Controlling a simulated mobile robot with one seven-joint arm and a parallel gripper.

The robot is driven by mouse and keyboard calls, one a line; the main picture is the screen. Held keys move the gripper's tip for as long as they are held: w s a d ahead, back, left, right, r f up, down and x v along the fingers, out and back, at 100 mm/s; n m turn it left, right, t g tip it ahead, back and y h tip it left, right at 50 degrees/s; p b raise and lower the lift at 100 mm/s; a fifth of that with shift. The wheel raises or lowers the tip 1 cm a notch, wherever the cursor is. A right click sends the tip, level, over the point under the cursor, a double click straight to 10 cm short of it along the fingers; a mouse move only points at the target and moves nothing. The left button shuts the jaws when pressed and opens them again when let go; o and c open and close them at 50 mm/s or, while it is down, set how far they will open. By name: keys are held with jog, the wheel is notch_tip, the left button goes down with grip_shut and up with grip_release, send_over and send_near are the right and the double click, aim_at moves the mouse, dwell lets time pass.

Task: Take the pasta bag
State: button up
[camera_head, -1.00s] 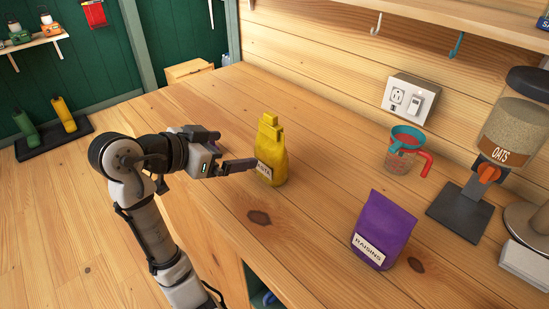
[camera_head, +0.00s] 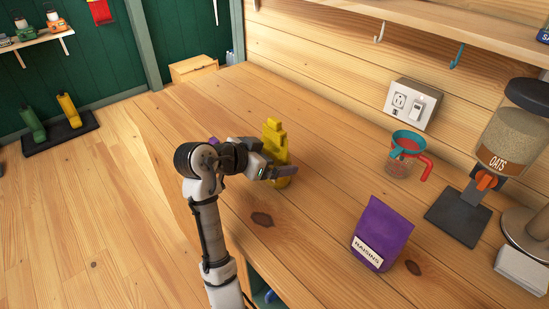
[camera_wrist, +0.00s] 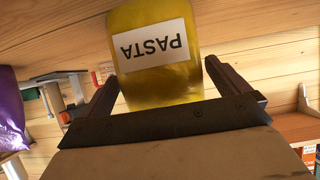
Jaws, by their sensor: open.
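The yellow pasta bag (camera_head: 274,142) stands upright on the wooden counter in the head view. In the wrist view the pasta bag (camera_wrist: 157,84) shows upside down with its white PASTA label, between the two fingers. My gripper (camera_head: 284,172) reaches the bag's near side, with the fingers open on either side of it. In the wrist view my gripper (camera_wrist: 164,88) shows one finger at the left and one at the right of the bag. The bag's lower part is partly hidden behind my gripper in the head view.
A purple raisins bag (camera_head: 380,232) stands to the right on the counter (camera_head: 320,190). A measuring cup with a teal funnel (camera_head: 405,155) and an oats dispenser (camera_head: 505,140) stand farther right. A wall outlet (camera_head: 410,103) is behind.

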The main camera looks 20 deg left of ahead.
jog(key=shift+w+d+f, duration=0.3)
jog(key=shift+w+f, duration=0.05)
jog(key=shift+w, duration=0.15)
jog(key=shift+r, duration=0.1)
jog(key=c, duration=1.1)
jog(key=shift+r, duration=0.15)
